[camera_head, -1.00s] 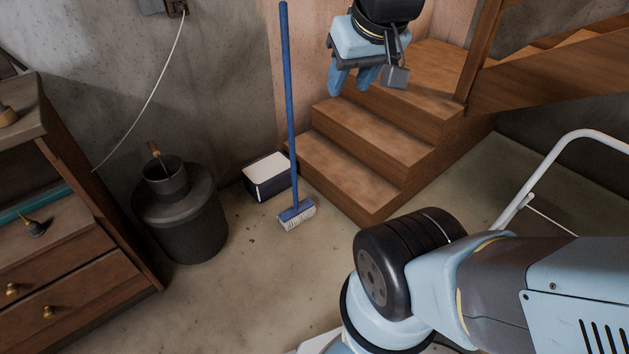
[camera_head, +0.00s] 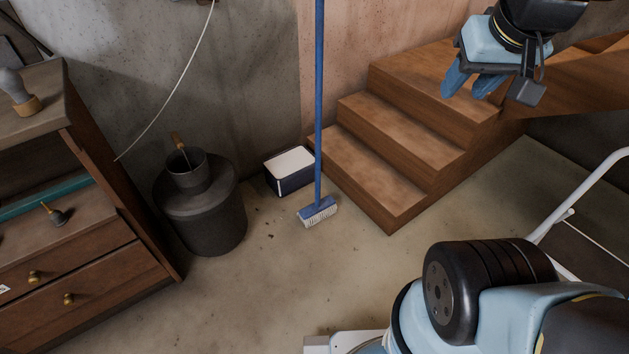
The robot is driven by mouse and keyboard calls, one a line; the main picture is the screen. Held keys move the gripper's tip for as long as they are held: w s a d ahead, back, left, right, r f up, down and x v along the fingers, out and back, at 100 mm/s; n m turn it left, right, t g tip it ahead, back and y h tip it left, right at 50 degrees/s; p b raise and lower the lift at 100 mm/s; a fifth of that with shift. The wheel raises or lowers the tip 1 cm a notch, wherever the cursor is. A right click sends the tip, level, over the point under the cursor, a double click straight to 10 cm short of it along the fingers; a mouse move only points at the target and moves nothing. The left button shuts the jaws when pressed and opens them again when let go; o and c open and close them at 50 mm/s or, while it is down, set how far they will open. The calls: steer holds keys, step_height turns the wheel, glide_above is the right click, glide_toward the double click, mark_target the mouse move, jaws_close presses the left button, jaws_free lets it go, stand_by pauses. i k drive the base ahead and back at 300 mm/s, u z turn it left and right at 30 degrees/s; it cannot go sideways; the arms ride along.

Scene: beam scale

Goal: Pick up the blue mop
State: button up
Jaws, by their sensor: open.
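The blue mop (camera_head: 319,115) stands nearly upright on the concrete floor, left of the wooden stairs. Its long blue handle runs up past the top edge of the picture, so the upper end is out of view. Its blue head with pale bristles (camera_head: 317,213) rests on the floor. My gripper (camera_head: 473,91) is at the upper right, in front of the stairs in the picture and well to the right of the handle. Its blue fingers point down and are apart, with nothing between them.
Wooden stairs (camera_head: 400,143) rise right of the mop. A dark box with a white top (camera_head: 290,172) sits just left of the handle. A dark bin (camera_head: 205,222) and a wooden drawer cabinet (camera_head: 100,255) stand farther left. A white tubular frame (camera_head: 585,188) is at right. Floor in front is clear.

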mark_target(312, 214)
steer(key=z, duration=0.1)
steer(key=i, duration=1)
steer(key=u, duration=0.1)
